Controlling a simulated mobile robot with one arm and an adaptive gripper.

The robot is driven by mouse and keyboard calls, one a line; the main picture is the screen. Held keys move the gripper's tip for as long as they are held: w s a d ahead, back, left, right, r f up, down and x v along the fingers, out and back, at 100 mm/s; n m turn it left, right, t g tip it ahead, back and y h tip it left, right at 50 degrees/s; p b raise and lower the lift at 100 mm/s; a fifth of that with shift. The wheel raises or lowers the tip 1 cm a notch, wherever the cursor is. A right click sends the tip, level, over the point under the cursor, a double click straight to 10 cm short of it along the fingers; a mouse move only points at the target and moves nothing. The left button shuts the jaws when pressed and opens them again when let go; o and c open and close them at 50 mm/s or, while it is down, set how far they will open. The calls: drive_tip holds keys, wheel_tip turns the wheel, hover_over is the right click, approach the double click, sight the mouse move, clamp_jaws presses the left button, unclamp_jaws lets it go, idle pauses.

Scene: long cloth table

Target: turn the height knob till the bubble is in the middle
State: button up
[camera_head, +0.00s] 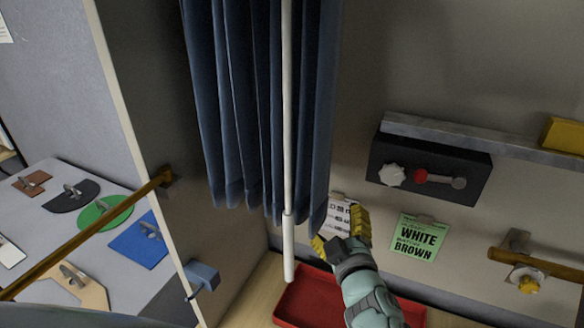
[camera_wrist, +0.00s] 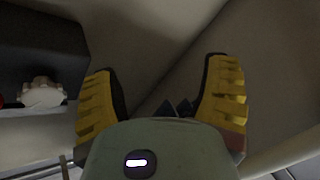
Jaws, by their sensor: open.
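A white lobed knob (camera_head: 391,174) sits on the front of a black box (camera_head: 455,165) on the wall, beside a red-ended grey lever (camera_head: 440,180). A yellow knob (camera_head: 528,284) sits under a bracket of a brown bar at the right; I cannot tell which is the height knob. A yellow block (camera_head: 565,136) lies on the grey rail at the right edge; no bubble can be made out. My gripper (camera_head: 342,230) is open and empty, below and left of the black box. In the wrist view my gripper (camera_wrist: 160,78) has its fingers apart, with the white knob (camera_wrist: 42,93) at the left.
A blue curtain (camera_head: 260,100) and white wand (camera_head: 288,150) hang left of my gripper. A red tray (camera_head: 312,296) lies below it. A green card (camera_head: 420,238) reading WHITE and BROWN hangs on the wall. A brown bar (camera_head: 100,228) crosses the left; another (camera_head: 540,263) is at the right.

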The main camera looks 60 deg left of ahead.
drive_tip(key=s+n, duration=0.1)
drive_tip(key=s, duration=0.1)
drive_tip(key=m+t+h+p, duration=0.4)
drive_tip(key=t+h, duration=0.2)
drive_tip(key=t, duration=0.2)
approach(393, 178)
drive_tip(key=p+x, duration=0.3)
drive_tip(key=x, duration=0.1)
drive_tip(key=p+x, duration=0.3)
drive_tip(key=x, duration=0.1)
drive_tip(key=shift+w+r, duration=0.1)
drive_tip(key=shift+r, duration=0.15)
drive_tip(key=shift+w+a, duration=0.25)
drive_tip(key=shift+w+a+f+p, duration=0.2)
drive_tip(key=shift+w+a+p, duration=0.2)
drive_tip(key=shift+w+p, duration=0.25)
